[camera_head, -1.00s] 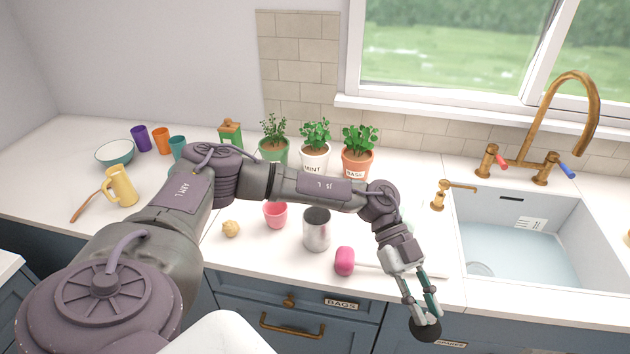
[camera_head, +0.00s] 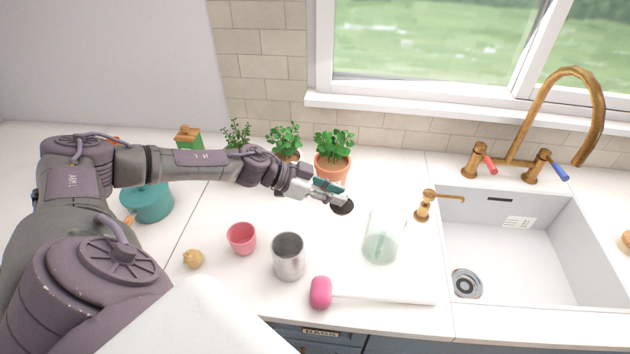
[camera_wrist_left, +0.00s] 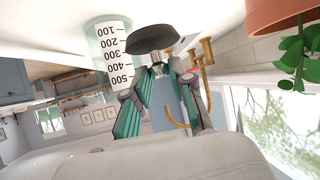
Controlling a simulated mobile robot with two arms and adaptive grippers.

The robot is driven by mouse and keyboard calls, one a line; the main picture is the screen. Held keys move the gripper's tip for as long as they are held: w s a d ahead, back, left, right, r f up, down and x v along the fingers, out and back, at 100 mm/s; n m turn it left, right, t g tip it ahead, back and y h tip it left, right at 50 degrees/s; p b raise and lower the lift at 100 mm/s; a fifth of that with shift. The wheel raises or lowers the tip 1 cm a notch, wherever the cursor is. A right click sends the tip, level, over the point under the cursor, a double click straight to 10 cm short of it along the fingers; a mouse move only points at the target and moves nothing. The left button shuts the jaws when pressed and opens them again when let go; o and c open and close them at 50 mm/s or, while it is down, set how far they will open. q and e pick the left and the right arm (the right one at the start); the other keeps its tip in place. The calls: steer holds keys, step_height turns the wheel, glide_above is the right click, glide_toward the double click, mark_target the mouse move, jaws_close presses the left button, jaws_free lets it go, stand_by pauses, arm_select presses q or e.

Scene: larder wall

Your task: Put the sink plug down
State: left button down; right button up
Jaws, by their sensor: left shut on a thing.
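The sink plug (camera_head: 342,207) is a dark, round disc at the tip of my left gripper (camera_head: 328,194). My left gripper is shut on it. In the left wrist view the plug (camera_wrist_left: 153,38) sits between the fingertips, close to the white counter surface; I cannot tell whether it touches. In the head view the gripper is over the counter (camera_head: 330,240), just in front of the basil pot and left of the brass soap tap. My right gripper is not in view.
A terracotta pot (camera_head: 332,167) stands just behind the plug. A clear measuring jug (camera_head: 381,243) is to its right.

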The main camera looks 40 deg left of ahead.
arm_select(q)
steer(key=shift+s+d+f, duration=0.25)
steer(key=shift+s+f, duration=0.1)
steer(key=shift+f, duration=0.35)
steer(key=shift+s+f, duration=0.15)
steer(key=shift+f, duration=0.2)
steer(key=f, duration=0.3)
steer(key=w+f, duration=0.1)
steer(key=shift+a+f, duration=0.25)
steer(key=shift+s+f, duration=0.1)
steer(key=shift+s+d, duration=0.15)
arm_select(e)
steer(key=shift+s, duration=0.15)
arm_select(q)
steer(key=c, duration=1)
jaws_free()
steer(key=shift+f, duration=0.1)
